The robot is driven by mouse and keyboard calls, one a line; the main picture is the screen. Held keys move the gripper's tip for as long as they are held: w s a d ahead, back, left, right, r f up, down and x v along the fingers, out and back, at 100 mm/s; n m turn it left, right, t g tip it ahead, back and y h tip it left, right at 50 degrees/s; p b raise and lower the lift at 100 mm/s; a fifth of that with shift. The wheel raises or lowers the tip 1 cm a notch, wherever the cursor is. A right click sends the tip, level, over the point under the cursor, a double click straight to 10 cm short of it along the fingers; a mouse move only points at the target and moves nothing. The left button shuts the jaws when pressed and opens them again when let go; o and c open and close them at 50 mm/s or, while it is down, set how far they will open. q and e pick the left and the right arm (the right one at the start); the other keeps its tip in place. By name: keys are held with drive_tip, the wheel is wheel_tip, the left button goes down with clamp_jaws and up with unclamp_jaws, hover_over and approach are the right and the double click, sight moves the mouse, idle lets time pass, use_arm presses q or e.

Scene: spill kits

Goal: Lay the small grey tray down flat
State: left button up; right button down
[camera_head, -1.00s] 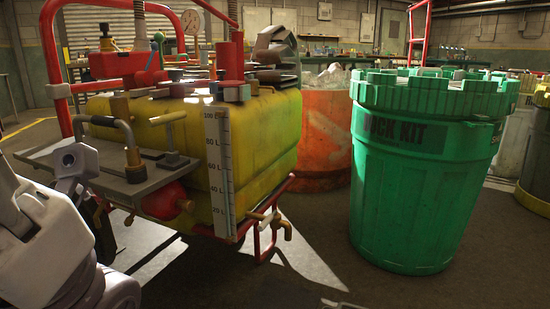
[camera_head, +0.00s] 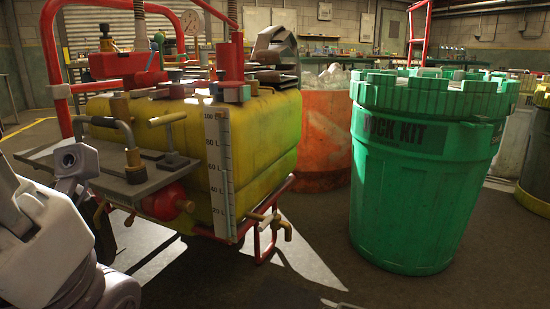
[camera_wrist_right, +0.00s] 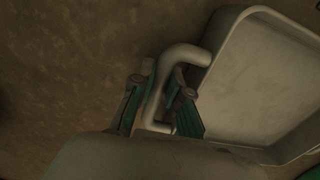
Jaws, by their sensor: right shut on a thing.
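The small grey tray (camera_wrist_right: 262,85) shows on the right side of the right wrist view, with its hollow face and raised rim in sight. A thick bent handle (camera_wrist_right: 172,75) sticks out from its left side. My right gripper (camera_wrist_right: 160,88) has its two green fingers on either side of this handle and is shut on it. The tray's right part runs out of the picture. I cannot tell how far it is tilted or whether it touches the floor.
A yellow tank (camera_head: 262,130) on a red-framed cart with a grey side shelf (camera_head: 95,172) stands at the left. A large green lidded bin (camera_head: 415,200) stands at the right, an orange drum (camera_head: 325,135) behind. Bare floor (camera_head: 300,275) lies between cart and bin.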

drive_tip(key=shift+r+p, duration=2.05)
drive_tip(key=shift+r, duration=0.4)
drive_tip(key=shift+w, duration=0.1)
